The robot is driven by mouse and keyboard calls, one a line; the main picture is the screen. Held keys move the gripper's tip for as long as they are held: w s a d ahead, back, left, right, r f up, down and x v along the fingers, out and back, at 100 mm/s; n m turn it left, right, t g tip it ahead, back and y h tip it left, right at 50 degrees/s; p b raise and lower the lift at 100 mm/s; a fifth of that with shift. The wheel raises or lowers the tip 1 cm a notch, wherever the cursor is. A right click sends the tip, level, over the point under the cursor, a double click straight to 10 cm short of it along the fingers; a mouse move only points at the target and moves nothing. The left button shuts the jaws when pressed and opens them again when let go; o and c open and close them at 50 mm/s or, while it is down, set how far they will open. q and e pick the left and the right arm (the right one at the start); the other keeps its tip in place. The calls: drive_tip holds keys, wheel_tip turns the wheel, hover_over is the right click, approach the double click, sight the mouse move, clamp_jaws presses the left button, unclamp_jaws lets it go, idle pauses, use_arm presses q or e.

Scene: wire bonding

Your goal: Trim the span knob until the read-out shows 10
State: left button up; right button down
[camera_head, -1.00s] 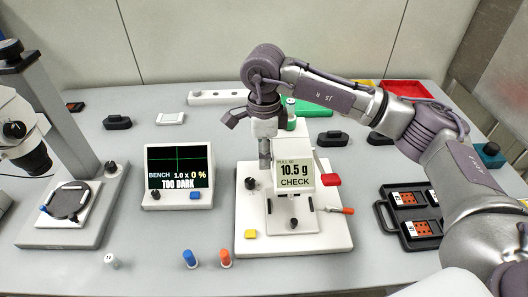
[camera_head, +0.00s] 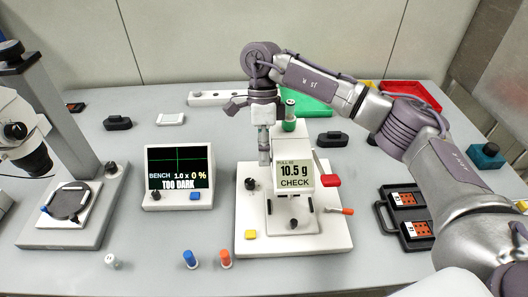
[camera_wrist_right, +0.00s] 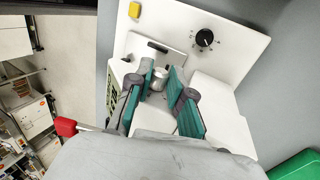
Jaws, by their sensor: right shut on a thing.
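The pull tester (camera_head: 325,235) stands on the bench, with its read-out (camera_head: 295,175) showing 10.5 g and CHECK. My right gripper (camera_head: 264,158) points down just left of the read-out. In the wrist view my right gripper (camera_wrist_right: 160,76) has its teal fingers on both sides of a small silver knob (camera_wrist_right: 158,79) and is shut on it. No label shows on this knob. A black dial knob (camera_head: 250,183) with marks around it sits on the tester's base; it also shows in the wrist view (camera_wrist_right: 204,38). My left gripper is not in view.
A bench display (camera_head: 180,170) reading 0 % and TOO DARK stands left of the tester. A red lever end (camera_head: 331,180) sticks out at its right. A black case (camera_head: 384,220) lies further right.

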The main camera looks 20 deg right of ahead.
drive_tip(key=shift+w+g+y+p, duration=0.15)
drive_tip(key=shift+g+y+p, duration=0.05)
drive_tip(key=shift+g+p, duration=0.55)
drive_tip(key=shift+w+g+y+p, duration=0.2)
drive_tip(key=shift+g+p, duration=0.3)
drive_tip(key=shift+g, duration=0.35)
drive_tip(key=c, duration=1.1)
unclamp_jaws()
drive_tip(key=shift+f, duration=0.1)
drive_tip(key=shift+o, duration=0.2)
drive_tip(key=v, duration=0.7)
drive_tip(key=shift+r, duration=0.2)
drive_tip(key=shift+w+d, duration=0.15)
